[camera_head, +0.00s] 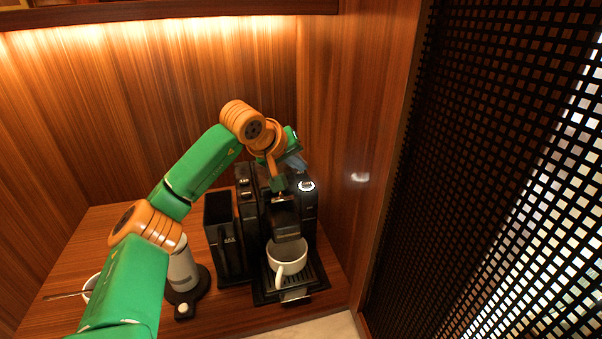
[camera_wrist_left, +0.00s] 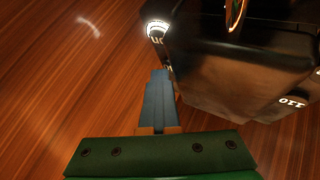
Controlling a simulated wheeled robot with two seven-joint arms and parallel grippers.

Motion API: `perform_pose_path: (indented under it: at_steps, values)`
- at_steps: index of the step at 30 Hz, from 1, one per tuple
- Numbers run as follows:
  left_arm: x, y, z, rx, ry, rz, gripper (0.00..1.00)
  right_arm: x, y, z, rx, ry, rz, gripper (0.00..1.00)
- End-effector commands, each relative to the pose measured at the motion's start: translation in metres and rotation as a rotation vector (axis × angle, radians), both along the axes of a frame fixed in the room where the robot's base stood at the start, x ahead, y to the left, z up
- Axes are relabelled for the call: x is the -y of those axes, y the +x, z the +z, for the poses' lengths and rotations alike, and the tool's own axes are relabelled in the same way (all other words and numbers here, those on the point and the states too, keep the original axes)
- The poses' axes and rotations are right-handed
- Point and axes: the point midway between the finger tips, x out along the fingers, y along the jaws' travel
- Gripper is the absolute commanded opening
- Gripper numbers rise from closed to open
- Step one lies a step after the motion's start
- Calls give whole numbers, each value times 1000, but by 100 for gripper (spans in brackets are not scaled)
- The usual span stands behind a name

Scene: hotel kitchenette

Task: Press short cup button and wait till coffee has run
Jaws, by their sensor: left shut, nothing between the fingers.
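The black coffee machine (camera_head: 309,207) stands at the back right of the wooden counter. A white cup (camera_head: 288,262) stands upright on its drip tray, below the spout. No coffee stream is visible. A round, white-lit button (camera_head: 306,186) sits on the machine's top; it also shows in the left wrist view (camera_wrist_left: 156,27). My left gripper (camera_head: 299,162) is over the machine's right side, close to that button. In the left wrist view my left gripper (camera_wrist_left: 160,75) is shut and empty, with its tips beside the machine's edge, apart from the lit button. My right gripper is out of view.
A dark open-topped container (camera_head: 219,208) stands left of the machine. A grey cylinder (camera_head: 183,272) on a dark base and a white bowl (camera_head: 91,286) with a spoon are partly behind my left arm. A wooden wall (camera_head: 350,150) stands close on the machine's right.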

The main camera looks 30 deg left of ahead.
Motion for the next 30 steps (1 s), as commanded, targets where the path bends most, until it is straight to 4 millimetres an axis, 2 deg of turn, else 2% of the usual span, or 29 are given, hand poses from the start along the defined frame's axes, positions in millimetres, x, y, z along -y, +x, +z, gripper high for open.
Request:
perform_pose_path:
  at_steps: [18, 30]
  values:
    - [0, -1, -11, -11, 1, 1, 0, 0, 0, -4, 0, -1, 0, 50]
    - [-1, -2, -9, -16, 1, 2, 0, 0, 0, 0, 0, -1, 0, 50]
